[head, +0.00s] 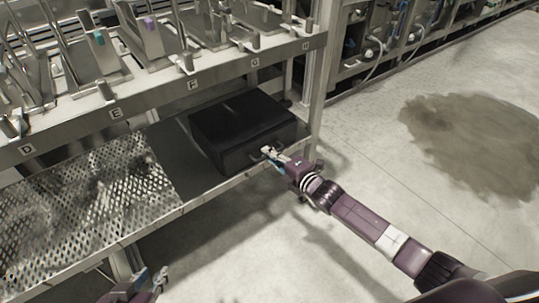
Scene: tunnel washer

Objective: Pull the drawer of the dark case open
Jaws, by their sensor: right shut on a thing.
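The dark case (240,122) is a black box on the lower shelf, near the shelf's right end. Its front face is toward me, and the drawer's outline is too dark to make out. My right gripper (268,154) is at the lower right of the case's front and is shut on a part there, most likely the drawer handle, which the fingers mostly hide. My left gripper (152,279) is low at the left, in front of the shelf and away from the case, with its two fingers apart and nothing between them.
The upper shelf (150,97) with letter labels and metal fixtures overhangs the case. The lower shelf has a perforated metal part (90,190) at the left. A post (322,50) stands right of the case. Open floor with a dark stain (475,135) lies to the right.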

